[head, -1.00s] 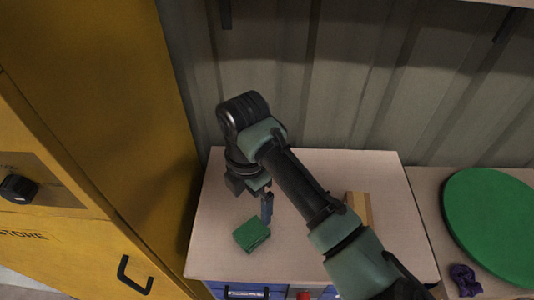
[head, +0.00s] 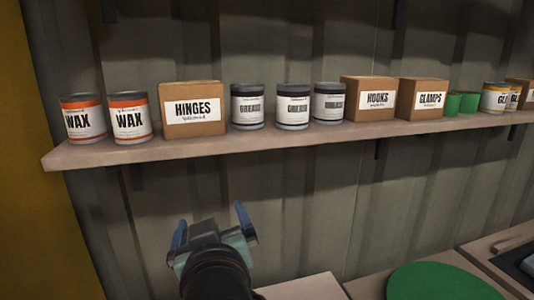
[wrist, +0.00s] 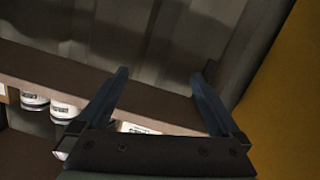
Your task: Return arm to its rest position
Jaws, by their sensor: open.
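My gripper (head: 212,225) is in the lower middle of the head view, raised in front of the ribbed wall and below the shelf. Its two blue fingers point up and stand wide apart with nothing between them. In the wrist view my gripper (wrist: 158,85) is also open and empty, with the shelf and the wall beyond its fingers. Most of my arm is below the head view's lower edge.
A long shelf (head: 290,142) crosses the head view, with wax tins (head: 130,118), a hinges box (head: 193,110), grey tins and more boxes on it. A worktop (head: 302,288) and a green disc (head: 440,283) lie low at right. A yellow cabinet (head: 40,220) stands at left.

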